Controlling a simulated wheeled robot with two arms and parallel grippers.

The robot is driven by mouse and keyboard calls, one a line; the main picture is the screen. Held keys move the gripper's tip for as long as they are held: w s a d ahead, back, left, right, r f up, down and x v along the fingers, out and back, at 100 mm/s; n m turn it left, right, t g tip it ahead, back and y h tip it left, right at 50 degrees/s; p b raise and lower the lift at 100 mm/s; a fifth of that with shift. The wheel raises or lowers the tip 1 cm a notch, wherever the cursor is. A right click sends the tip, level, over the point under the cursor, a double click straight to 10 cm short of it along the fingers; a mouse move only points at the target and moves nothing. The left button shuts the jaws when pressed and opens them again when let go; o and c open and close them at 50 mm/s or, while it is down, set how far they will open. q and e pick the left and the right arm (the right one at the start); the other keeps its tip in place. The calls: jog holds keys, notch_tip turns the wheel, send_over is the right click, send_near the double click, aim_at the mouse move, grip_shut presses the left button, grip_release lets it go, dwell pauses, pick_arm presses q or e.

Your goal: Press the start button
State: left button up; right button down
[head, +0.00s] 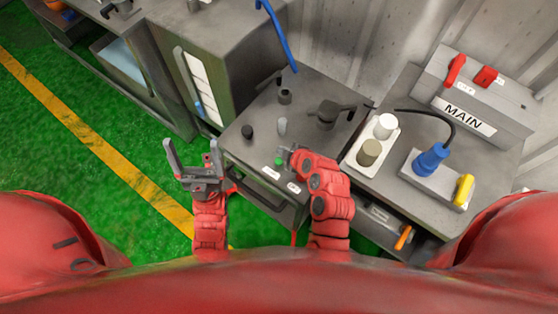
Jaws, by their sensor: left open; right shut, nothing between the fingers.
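A small green button (278,161) sits near the front edge of the grey machine top (255,160), with small white labels (270,173) beside it. My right gripper (289,154) is shut and empty, right beside the green button on its right. I cannot tell whether it touches the button. My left gripper (194,163) is open and empty, over the green floor in front of the machine's left side. The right arm hides part of the machine's front.
Dark knobs (247,131) and a black handled part (328,114) stand on the machine top. To the right are a white tray (351,158) with two cylinders, a blue plug (432,159) and a MAIN box (463,118) with red switches. A grey cabinet (230,50) stands behind left.

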notch_tip(320, 180, down, 4)
jog(key=shift+w+b, duration=0.1)
jog(key=shift+b, duration=1)
jog(key=shift+f+b, duration=0.45)
jog(key=shift+f, duration=0.1)
dwell(0.7)
jog(key=shift+f+b, duration=0.3)
jog(key=shift+b, duration=0.35)
jog(key=shift+f+b, duration=0.6)
jog(key=shift+b, duration=0.05)
dwell(0.5)
jog(key=shift+r, duration=1.05)
